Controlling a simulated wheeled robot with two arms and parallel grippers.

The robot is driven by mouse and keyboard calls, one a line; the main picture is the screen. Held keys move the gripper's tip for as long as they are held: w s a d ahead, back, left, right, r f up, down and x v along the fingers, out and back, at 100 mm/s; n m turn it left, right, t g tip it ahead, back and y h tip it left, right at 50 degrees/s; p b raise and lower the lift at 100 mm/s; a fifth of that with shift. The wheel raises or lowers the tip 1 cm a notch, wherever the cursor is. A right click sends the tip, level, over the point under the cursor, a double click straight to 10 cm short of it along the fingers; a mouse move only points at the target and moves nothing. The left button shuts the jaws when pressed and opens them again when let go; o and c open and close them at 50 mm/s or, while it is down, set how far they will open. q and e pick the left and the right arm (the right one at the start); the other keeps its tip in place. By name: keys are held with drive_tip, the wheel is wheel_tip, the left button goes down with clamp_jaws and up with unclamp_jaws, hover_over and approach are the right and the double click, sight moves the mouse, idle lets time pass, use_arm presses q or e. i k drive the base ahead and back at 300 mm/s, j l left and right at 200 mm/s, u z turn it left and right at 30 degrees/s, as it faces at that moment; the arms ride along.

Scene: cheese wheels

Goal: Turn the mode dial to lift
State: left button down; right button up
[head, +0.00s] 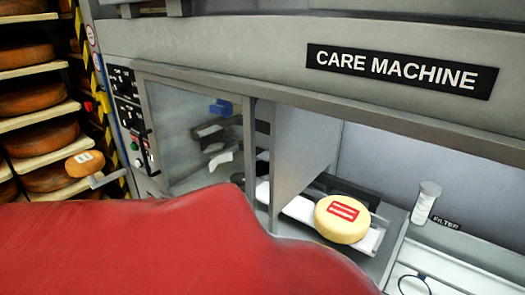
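The care machine (220,45) has a control panel (125,98) on its left front, seen at a steep angle. The panel has black plates with small knobs and white marks. A green button (134,146) sits lower down beside another black plate (149,150). The panel is too small and slanted to tell which knob is the mode dial or where it points. Neither of my grippers is in view.
A red surface close to the camera hides the lower left. A pale cheese wheel (328,222) with a red label lies in the machine's open bay. A white canister (425,203) stands to the right. Shelves of cheese wheels (34,136) stand at left.

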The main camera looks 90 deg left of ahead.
sight(120, 88)
drive_tip(key=u, duration=2.6)
drive_tip(key=i+j, duration=0.1)
drive_tip(key=j, duration=0.25)
drive_tip(key=i+j, duration=0.1)
drive_tip(key=j, duration=0.3)
drive_tip(key=i+j+u, duration=0.1)
drive_tip(key=j, duration=0.25)
drive_tip(key=i+j, duration=0.1)
drive_tip(key=j, duration=0.25)
